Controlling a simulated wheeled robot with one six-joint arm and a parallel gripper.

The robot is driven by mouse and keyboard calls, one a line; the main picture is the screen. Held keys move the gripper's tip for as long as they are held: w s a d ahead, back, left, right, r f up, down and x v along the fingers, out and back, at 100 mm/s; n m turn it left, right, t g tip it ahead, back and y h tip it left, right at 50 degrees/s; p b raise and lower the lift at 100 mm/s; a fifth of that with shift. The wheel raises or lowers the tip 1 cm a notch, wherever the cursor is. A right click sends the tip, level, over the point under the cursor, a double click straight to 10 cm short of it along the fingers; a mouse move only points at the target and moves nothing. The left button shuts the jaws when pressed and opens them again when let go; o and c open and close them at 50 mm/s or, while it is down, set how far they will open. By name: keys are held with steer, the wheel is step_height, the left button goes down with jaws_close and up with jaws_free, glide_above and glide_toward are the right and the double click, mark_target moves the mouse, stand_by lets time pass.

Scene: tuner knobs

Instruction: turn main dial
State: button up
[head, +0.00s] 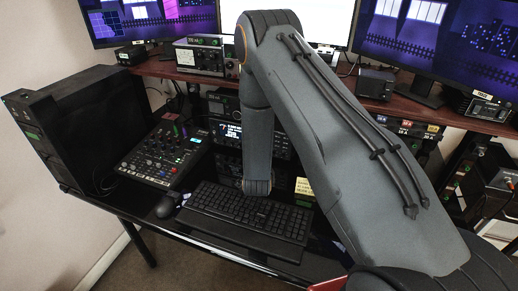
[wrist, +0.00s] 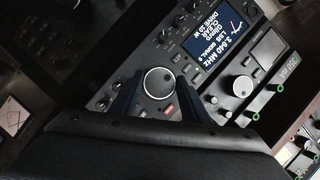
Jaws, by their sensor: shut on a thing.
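The main dial (wrist: 158,81) is a round dark knob with a pale ring on the radio's front panel, in the middle of the wrist view. My gripper (wrist: 160,88) has one dark finger on each side of the dial and is shut on it. The radio's lit screen (wrist: 217,38) shows white text and a meter to the upper right. In the head view the radio (head: 225,131) stands under the shelf, partly behind my arm. The dial and my gripper's fingertips are hidden there.
A smaller pale knob (wrist: 242,86) and several small controls sit right of the dial. In the head view, a keyboard (head: 250,213), a mouse (head: 168,205) and a mixer (head: 165,152) lie on the desk. A wooden shelf (head: 160,68) carries monitors above.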

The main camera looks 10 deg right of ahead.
steer(key=o, duration=1.1)
steer(key=shift+c, duration=0.2)
steer(key=b+v, duration=0.2)
steer(key=v, duration=0.6)
